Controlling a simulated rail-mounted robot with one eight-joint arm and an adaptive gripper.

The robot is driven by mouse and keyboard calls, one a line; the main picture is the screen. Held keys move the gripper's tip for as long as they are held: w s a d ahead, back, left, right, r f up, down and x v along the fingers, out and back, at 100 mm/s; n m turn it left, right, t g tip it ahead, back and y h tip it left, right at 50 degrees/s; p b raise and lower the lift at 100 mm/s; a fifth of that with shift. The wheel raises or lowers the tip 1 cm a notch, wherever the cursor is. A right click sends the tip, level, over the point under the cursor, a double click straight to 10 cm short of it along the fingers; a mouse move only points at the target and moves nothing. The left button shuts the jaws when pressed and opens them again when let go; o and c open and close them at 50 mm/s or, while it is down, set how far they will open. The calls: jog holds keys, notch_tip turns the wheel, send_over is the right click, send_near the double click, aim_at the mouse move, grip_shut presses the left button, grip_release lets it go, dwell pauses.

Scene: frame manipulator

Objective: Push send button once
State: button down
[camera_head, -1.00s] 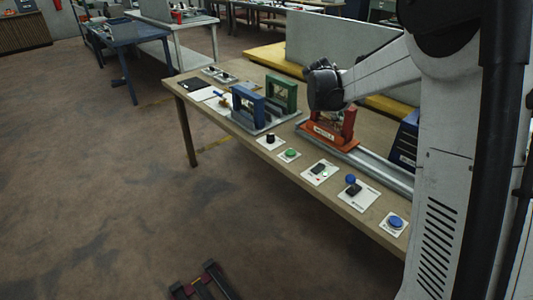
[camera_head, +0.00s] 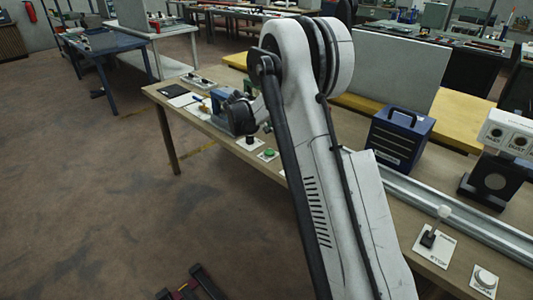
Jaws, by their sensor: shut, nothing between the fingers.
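My gripper (camera_head: 241,112) is the dark end of my white arm, above the far left part of the long workbench, close to the blue frame (camera_head: 221,101). It is shut and empty; its fingertips are hard to make out. Below it, a black knob (camera_head: 249,141) and a green button (camera_head: 268,153) sit on white plates along the bench's front edge. I cannot read a "send" label on any control. A pale round button (camera_head: 485,279) sits on a white plate at the lower right. My arm hides the middle stretch of the front edge.
A black switch (camera_head: 429,238) on a labelled plate stands near the pale button. A blue box with a handle (camera_head: 400,138) and a labelled white device (camera_head: 508,131) stand farther back. A metal rail (camera_head: 440,208) runs along the bench. Open floor lies to the left.

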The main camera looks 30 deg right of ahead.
aim_at(269, 152)
jog(key=shift+f, duration=0.15)
notch_tip(269, 152, down, 8)
jog(key=b, duration=0.4)
jog(key=shift+f, duration=0.25)
jog(key=shift+f+b, duration=0.15)
jog(key=shift+b, duration=0.25)
dwell(1.1)
jog(key=shift+f+b, duration=0.3)
jog(key=shift+f+b, duration=0.4)
jog(key=shift+b, duration=0.05)
dwell(0.7)
jog(key=shift+r, duration=0.15)
dwell(0.3)
jog(key=shift+r+p, duration=0.3)
jog(key=shift+r, duration=0.45)
